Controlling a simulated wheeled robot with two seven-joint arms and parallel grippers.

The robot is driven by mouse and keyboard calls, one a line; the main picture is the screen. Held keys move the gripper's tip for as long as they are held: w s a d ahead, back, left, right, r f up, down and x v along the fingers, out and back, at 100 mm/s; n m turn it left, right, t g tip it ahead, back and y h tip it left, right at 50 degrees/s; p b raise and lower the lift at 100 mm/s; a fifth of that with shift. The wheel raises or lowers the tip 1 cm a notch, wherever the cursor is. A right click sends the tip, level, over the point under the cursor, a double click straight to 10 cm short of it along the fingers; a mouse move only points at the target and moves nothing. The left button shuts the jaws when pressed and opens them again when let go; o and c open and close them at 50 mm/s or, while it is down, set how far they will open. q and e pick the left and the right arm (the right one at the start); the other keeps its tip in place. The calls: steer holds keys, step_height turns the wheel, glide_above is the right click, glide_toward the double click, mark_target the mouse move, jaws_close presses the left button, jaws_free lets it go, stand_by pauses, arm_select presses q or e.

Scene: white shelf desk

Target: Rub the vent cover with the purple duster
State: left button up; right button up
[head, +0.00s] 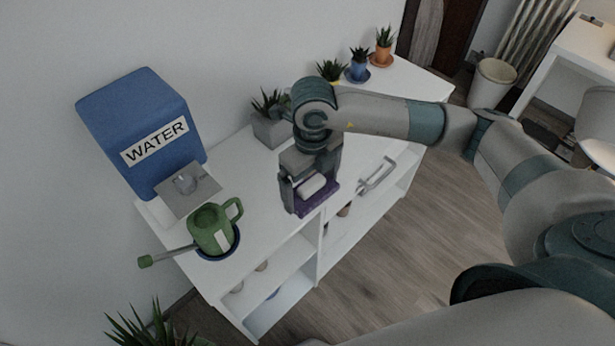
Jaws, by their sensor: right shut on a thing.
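My right gripper (308,190) is shut on the purple duster (318,201), above the white shelf desk. The duster has a purple lower part and a pale block between the fingers. The fingers hide part of it, and I cannot tell whether it touches the desk top. I cannot make out a vent cover for certain. A grey flat panel (205,193) with a rounded knob lies in front of the blue WATER box, left of the gripper. My left gripper is not in view.
The white shelf desk (272,232) carries a blue WATER box (130,120), a green jug (208,229) in a dark blue bowl, a grey-potted plant (271,130) and a grey metal bracket (379,176). Small potted plants (358,70) stand at the far end.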

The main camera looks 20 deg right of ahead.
mark_target(321, 199)
steer(key=n, duration=0.3)
steer(key=shift+s+d+f+n, duration=0.1)
steer(key=shift+s+f+n, duration=0.2)
steer(key=shift+f+n, duration=0.1)
steer(key=n, duration=0.2)
steer(key=f+n, duration=0.1)
steer(key=n, duration=0.1)
steer(key=shift+s+d, duration=0.1)
steer(key=shift+s, duration=0.3)
steer(key=n, duration=0.4)
steer(key=shift+s+d+f+n, duration=0.15)
steer(key=shift+s+f+n, duration=0.15)
steer(key=shift+s+f, duration=0.05)
steer(key=n, duration=0.4)
steer(key=shift+s+d+f, duration=0.1)
steer(key=shift+s+f, duration=0.25)
steer(key=shift+s, duration=0.05)
steer(key=s+n, duration=0.1)
steer(key=n, duration=0.4)
steer(key=s+f+n, duration=0.1)
steer(key=n, duration=0.4)
steer(key=d+f+n, duration=0.1)
steer(key=n, duration=0.4)
steer(key=shift+s+f+n, duration=0.25)
steer(key=shift+s+n, duration=0.05)
steer(key=shift+s, duration=0.1)
